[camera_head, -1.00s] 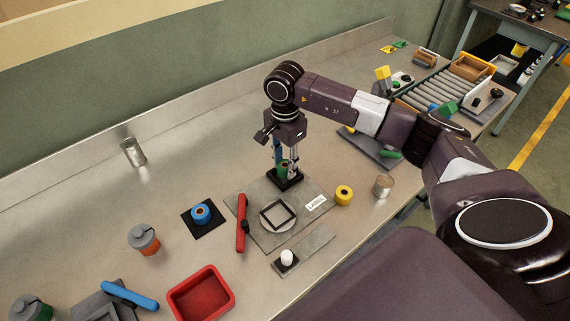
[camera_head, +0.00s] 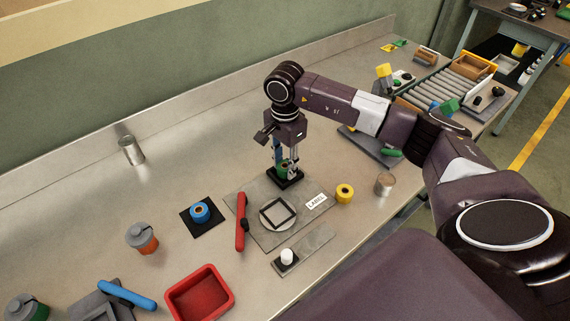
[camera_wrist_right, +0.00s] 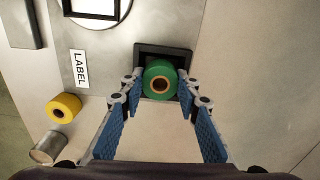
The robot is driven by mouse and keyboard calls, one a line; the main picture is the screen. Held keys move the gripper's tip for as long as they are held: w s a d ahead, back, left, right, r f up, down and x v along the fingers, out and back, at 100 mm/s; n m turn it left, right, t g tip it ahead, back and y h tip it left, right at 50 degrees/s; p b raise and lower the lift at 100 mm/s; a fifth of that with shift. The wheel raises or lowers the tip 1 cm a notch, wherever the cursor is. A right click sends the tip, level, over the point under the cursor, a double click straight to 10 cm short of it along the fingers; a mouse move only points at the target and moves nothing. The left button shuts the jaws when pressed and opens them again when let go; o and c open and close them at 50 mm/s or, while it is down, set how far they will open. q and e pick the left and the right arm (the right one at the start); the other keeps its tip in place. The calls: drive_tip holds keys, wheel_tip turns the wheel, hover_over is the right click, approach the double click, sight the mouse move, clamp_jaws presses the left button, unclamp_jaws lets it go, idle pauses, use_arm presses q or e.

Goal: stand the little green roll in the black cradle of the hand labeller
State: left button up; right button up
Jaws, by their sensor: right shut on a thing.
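The little green roll (camera_wrist_right: 160,80) stands between the fingertips of my right gripper (camera_wrist_right: 159,84), which is shut on it. The black cradle (camera_wrist_right: 176,50) lies directly around and behind the roll in the right wrist view. In the head view the roll (camera_head: 283,168) is at the cradle (camera_head: 291,183), upright, partly hidden by the fingers of my right gripper (camera_head: 285,165). I cannot tell whether the roll touches the cradle's floor. The hand labeller's grey plate (camera_head: 250,222) carries a red handle (camera_head: 241,222) and a white LABEL card (camera_head: 316,201). My left gripper is out of view.
A yellow roll (camera_head: 345,193) and a metal can (camera_head: 385,184) stand right of the labeller. A blue roll (camera_head: 200,212) sits on a black pad. A red tray (camera_head: 228,281) is in front. The bench behind the cradle is clear towards the wall.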

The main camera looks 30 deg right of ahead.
drive_tip(key=shift+s+f+b, duration=0.1)
drive_tip(key=shift+f+b, duration=0.2)
drive_tip(key=shift+b, duration=0.1)
idle(0.3)
drive_tip(key=shift+s+a+f, duration=0.1)
drive_tip(key=shift+s+f, duration=0.1)
drive_tip(key=shift+f, duration=0.05)
drive_tip(key=shift+s+a+f+b, duration=0.1)
drive_tip(key=shift+s+f+b, duration=0.1)
drive_tip(key=shift+f+b, duration=0.3)
idle(0.5)
drive_tip(key=o, duration=1)
drive_tip(key=shift+r, duration=0.1)
drive_tip(key=shift+o, duration=0.8)
drive_tip(key=shift+w, duration=0.3)
drive_tip(key=o, duration=0.7)
drive_tip(key=shift+w, duration=0.1)
drive_tip(key=shift+o, duration=0.2)
drive_tip(key=shift+d+r, duration=0.1)
drive_tip(key=shift+d, duration=0.1)
